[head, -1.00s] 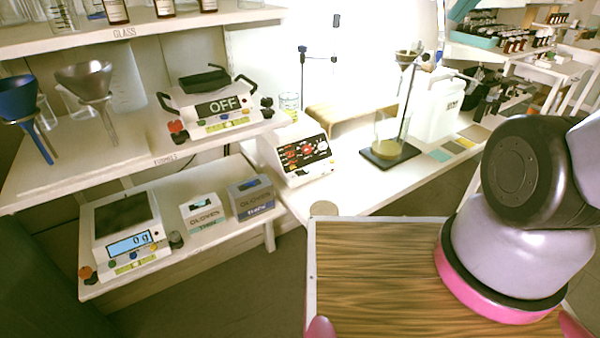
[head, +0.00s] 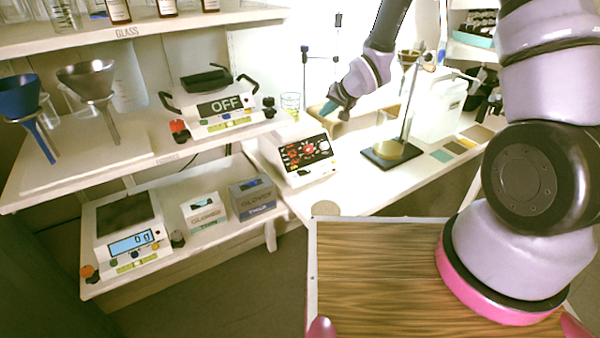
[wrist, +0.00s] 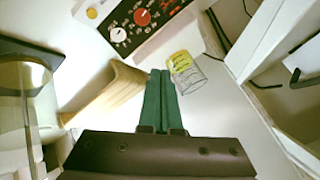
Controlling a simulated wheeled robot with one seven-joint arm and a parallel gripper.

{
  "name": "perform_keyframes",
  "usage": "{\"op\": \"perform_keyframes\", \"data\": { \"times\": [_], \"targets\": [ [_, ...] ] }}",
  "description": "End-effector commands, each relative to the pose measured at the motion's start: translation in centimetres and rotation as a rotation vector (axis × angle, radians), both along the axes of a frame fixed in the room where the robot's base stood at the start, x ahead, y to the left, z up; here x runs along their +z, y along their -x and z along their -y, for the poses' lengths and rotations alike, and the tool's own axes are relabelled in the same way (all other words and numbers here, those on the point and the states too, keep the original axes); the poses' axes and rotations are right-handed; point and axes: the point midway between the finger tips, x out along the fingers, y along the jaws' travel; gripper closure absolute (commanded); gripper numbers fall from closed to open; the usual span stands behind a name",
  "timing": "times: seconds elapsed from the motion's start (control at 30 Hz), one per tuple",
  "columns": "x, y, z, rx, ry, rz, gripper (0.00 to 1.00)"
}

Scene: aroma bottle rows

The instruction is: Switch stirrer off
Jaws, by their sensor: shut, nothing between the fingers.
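A white control box (head: 302,160) with a black panel, a red knob and several small buttons stands on the bench in the head view. Its panel also shows at the top of the wrist view (wrist: 132,22). A second white device (head: 215,108) on the shelf to the left has a display reading OFF. Which of them is the stirrer, I cannot tell. My gripper (head: 328,108) is above the bench, a little behind and right of the control box, apart from it. Its teal fingers (wrist: 160,73) are shut and empty in the wrist view, pointing towards the box.
A glass beaker (wrist: 186,72) with yellow marking stands near my fingertips. A wooden stand (wrist: 112,92) lies to their left in the wrist view. A rod stand on a black base (head: 378,157) is right of the box. A scale (head: 128,232) sits on the lower shelf.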

Motion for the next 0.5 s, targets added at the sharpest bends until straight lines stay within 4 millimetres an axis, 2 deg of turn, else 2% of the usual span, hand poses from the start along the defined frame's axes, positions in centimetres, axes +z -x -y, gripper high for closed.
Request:
{"op": "perform_keyframes", "data": {
  "times": [0.03,0.1,0.2,0.33,0.5],
  "targets": [
    [-2.6,0.6,-1.4,0.020,-0.027,-0.018,1.00],
    [-4.9,1.2,-3.0,0.040,-0.066,-0.029,1.00],
    [-7.2,2.0,-4.6,0.060,-0.110,-0.043,1.00],
    [-8.7,2.6,-5.5,0.072,-0.139,-0.050,1.00],
    [-8.9,2.7,-5.8,0.075,-0.146,-0.050,1.00]
  ]
}}
